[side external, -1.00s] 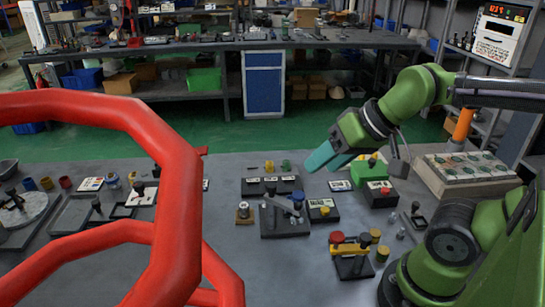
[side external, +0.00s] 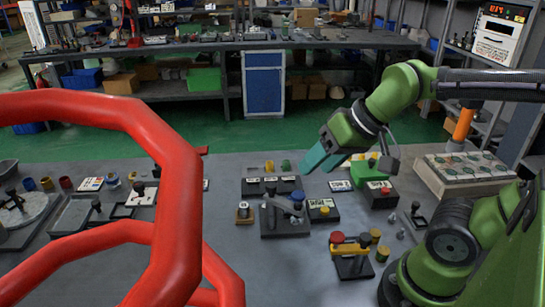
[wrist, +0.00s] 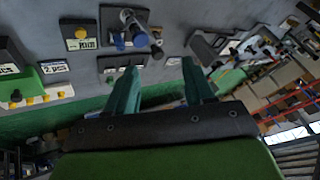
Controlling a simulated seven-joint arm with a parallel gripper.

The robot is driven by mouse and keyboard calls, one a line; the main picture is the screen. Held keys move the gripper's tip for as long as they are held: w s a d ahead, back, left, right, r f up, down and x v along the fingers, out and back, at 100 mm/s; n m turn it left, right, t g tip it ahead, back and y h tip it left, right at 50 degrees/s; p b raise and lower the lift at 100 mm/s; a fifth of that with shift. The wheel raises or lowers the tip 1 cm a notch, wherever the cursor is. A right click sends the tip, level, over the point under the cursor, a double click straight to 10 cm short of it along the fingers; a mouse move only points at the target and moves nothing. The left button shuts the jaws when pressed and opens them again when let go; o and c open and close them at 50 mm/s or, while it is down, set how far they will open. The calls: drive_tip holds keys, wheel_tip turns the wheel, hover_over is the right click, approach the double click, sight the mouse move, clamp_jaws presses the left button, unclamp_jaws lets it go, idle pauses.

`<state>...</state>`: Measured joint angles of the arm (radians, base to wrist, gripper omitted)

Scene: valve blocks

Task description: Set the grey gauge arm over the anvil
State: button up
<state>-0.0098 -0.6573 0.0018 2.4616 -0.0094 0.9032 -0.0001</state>
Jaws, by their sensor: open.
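The grey gauge arm (side external: 285,206) sits on a dark base plate (side external: 284,229) near the middle of the bench, with a dark upright post at its left and a blue-grey knob near its right end. This fixture also shows at the top of the wrist view (wrist: 135,28). I cannot clearly make out the anvil or tell whether the arm lies over it. My gripper (side external: 313,162) is open, with two teal fingers apart and nothing between them. It is above the bench, beyond and to the right of the fixture, and touches nothing. Its fingers show in the wrist view (wrist: 160,68).
A yellow-knobbed block (side external: 323,212) stands right beside the fixture. A large red tube frame (side external: 180,170) crosses the left foreground.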

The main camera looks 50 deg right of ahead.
sight(271, 184)
drive_tip(key=w+r+n+g+h, duration=0.1)
drive_tip(key=w+r+n+g, duration=0.2)
drive_tip(key=w+n, duration=0.45)
drive_tip(key=w+r+n+g+h, duration=0.1)
drive_tip(key=w+r+n+g, duration=0.3)
drive_tip(key=n, duration=0.7)
drive_tip(key=f, duration=1.7)
drive_tip(key=shift+w+d, duration=0.1)
drive_tip(key=shift+w, duration=0.3)
drive_tip(key=shift+c, duration=0.2)
clamp_jaws()
